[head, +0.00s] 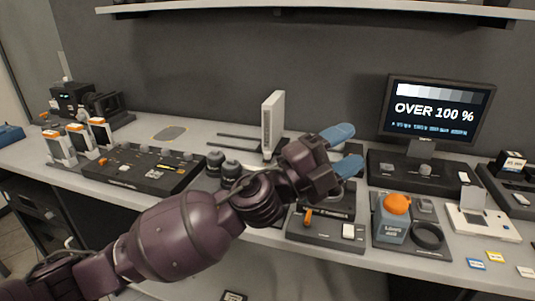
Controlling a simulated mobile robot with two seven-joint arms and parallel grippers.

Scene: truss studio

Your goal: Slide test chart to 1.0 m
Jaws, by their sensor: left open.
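A white upright panel (272,122), which looks like the test chart, stands at the back middle of the bench and is seen nearly edge-on. Dark parallel rails (232,136) run left from its foot. Any distance marks are too small to read. My left gripper (342,150) has blue fingertips spread apart with nothing visible between them. It is to the right of the panel and nearer to me, apart from it in the picture. My left wrist hides part of the bench in front of the panel's foot. My right gripper is not in view.
A monitor (435,111) reading "OVER 100 %" stands at the back right. A blue blower holder with an orange ball (397,204) stands front right. A black tray (145,168), dark round pieces (231,168) and orange-topped white items (78,139) are left. A shelf (320,13) hangs above.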

